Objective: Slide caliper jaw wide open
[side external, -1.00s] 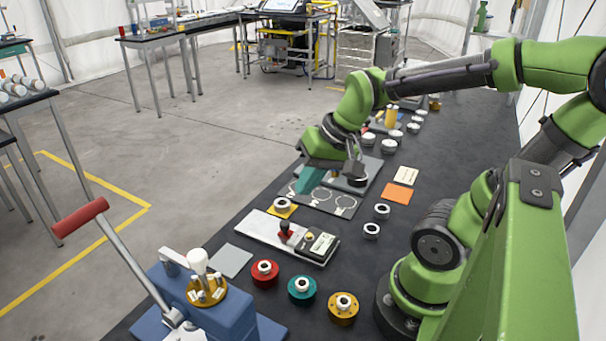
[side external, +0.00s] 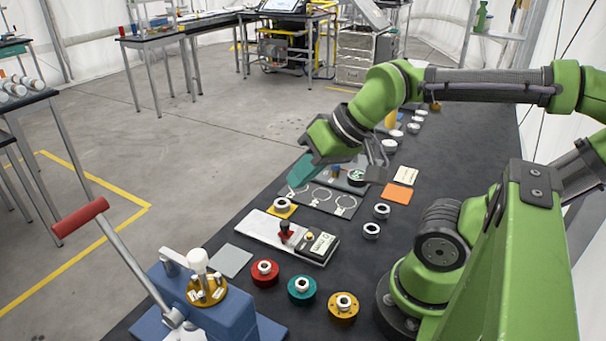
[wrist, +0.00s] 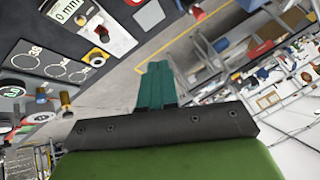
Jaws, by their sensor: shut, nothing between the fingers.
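The caliper (side external: 268,229) lies on the dark table, a pale flat bar with a black slider unit (side external: 319,247), a display and a red knob (side external: 285,228). My gripper (side external: 295,180) has teal fingers, shut and empty. It hangs tilted above the far-left table edge, beyond the caliper and apart from it. In the wrist view the fingers (wrist: 157,72) point toward the floor beside the table.
A grey board with ring outlines (side external: 322,198) lies beyond the caliper. A ring on a yellow square (side external: 282,206) sits between them. Red (side external: 265,272), teal (side external: 302,289) and gold (side external: 343,308) ringed pucks stand in front. A blue lever press (side external: 225,310) is at the near left.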

